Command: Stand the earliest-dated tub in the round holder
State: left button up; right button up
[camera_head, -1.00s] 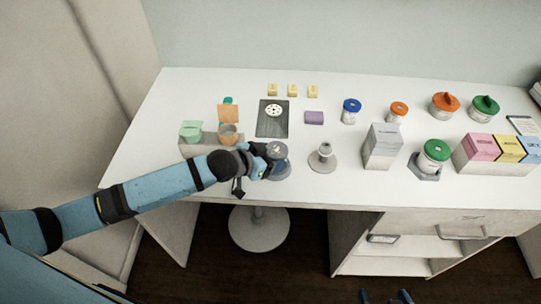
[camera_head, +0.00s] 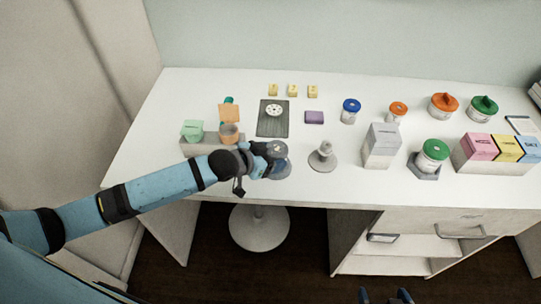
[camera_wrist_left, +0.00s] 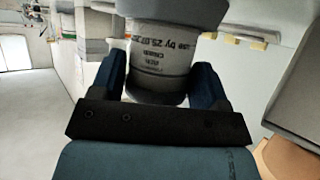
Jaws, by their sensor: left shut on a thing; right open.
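My left gripper (camera_head: 265,158) is shut on a grey-lidded tub (camera_head: 278,149) near the table's front edge. The left wrist view shows the white tub (camera_wrist_left: 158,62) between the fingers, with printing that reads "use by 25.07." and a cut-off year. A grey round base shows around the tub's lower part; I cannot tell whether the tub rests in it. A green-lidded tub (camera_head: 434,151) stands in a grey angular holder (camera_head: 426,173). Tubs with blue (camera_head: 351,105), orange (camera_head: 398,108), large orange (camera_head: 443,104) and dark green (camera_head: 484,106) lids stand behind. My right gripper (camera_head: 386,296) is open and empty at the bottom edge.
A grey pedestal (camera_head: 323,160) stands right of my left gripper, then a tall grey box (camera_head: 381,147). Pink, yellow and blue boxes (camera_head: 505,149) stand at the right. A dark plate (camera_head: 272,128), purple block (camera_head: 314,117) and small yellow blocks (camera_head: 292,90) lie behind.

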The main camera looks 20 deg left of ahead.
pick_arm(q)
jog(key=shift+s+d+f, duration=0.1)
jog(key=shift+s+f, duration=0.2)
jog(key=shift+f, duration=0.3)
jog(key=shift+s+d+f, duration=0.1)
jog(key=shift+s+f, duration=0.15)
jog(key=shift+f, duration=0.35)
jog(key=o, duration=1.2)
jog(key=shift+s, duration=0.1)
jog(key=shift+s+a+r+b, duration=0.15)
jog(key=shift+s+a+b, duration=0.05)
jog(key=shift+a+b, duration=0.15)
jog(key=shift+t, duration=0.3)
jog(key=r+v, duration=0.1)
jog(key=v, duration=0.3)
jog(key=w+v, duration=0.1)
jog(key=v, duration=0.4)
jog(key=r+v, duration=0.1)
jog(key=v, duration=0.3)
jog(key=shift+r+b, duration=0.35)
jog(key=shift+r, duration=0.1)
